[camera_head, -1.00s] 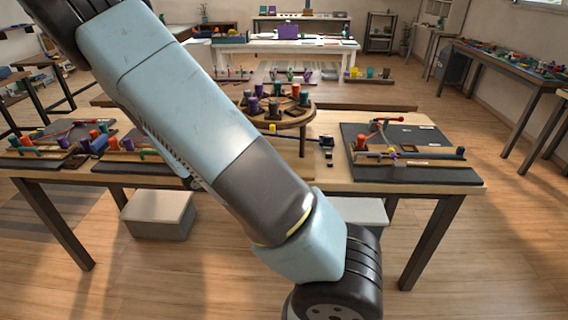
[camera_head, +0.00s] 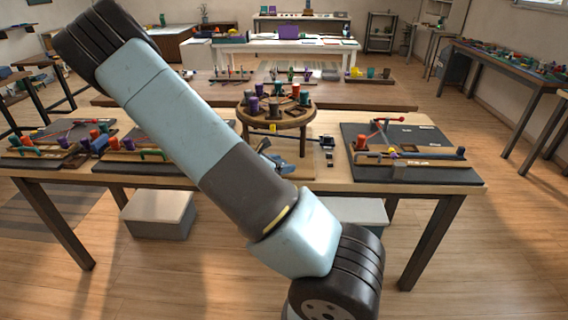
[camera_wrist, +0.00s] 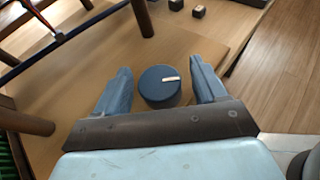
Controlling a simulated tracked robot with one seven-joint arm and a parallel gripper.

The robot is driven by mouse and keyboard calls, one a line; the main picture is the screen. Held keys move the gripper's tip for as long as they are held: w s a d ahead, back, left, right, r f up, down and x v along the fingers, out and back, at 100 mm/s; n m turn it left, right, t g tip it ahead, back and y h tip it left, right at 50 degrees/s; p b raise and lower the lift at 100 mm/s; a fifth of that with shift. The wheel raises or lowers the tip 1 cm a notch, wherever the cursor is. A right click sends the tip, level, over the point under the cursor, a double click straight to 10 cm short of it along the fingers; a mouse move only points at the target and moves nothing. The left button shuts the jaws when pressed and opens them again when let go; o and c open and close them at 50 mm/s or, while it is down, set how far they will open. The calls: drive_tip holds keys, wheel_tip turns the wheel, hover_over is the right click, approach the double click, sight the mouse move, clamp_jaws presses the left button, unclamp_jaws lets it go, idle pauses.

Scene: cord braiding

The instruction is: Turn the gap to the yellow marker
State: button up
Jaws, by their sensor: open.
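The round wooden stand (camera_head: 287,118) carries several upright bobbins in purple, teal, orange and dark colours on its disc. A yellow marker (camera_head: 272,128) shows at the disc's front edge. I cannot tell which space between the bobbins is the gap. My gripper (camera_wrist: 158,68) is open, low over the wooden board. A dark blue cylinder (camera_wrist: 160,86) with a small pale tag on top is between its two fingers, apart from both. In the head view, my gripper (camera_head: 280,160) shows small and partly hidden behind my arm, below and in front of the disc.
The stand's legs (camera_wrist: 143,18) rise just beyond the gripper in the wrist view. Two small dark blocks (camera_wrist: 199,12) are at the board's far side. A dark mat with a wooden fixture (camera_head: 410,153) lies at right; similar mats with coloured parts (camera_head: 60,142) lie at left.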

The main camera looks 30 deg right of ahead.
drive_tip(key=shift+c, duration=0.2)
drive_tip(key=c, duration=0.9)
drive_tip(key=shift+d, duration=0.4)
drive_tip(key=shift+a, duration=0.3)
drive_tip(key=shift+s+a+f+m+g, duration=0.1)
drive_tip(key=shift+f+m+g, duration=0.05)
drive_tip(key=shift+m+g, duration=0.4)
idle(0.6)
drive_tip(key=o, duration=0.9)
drive_tip(key=shift+o, duration=0.2)
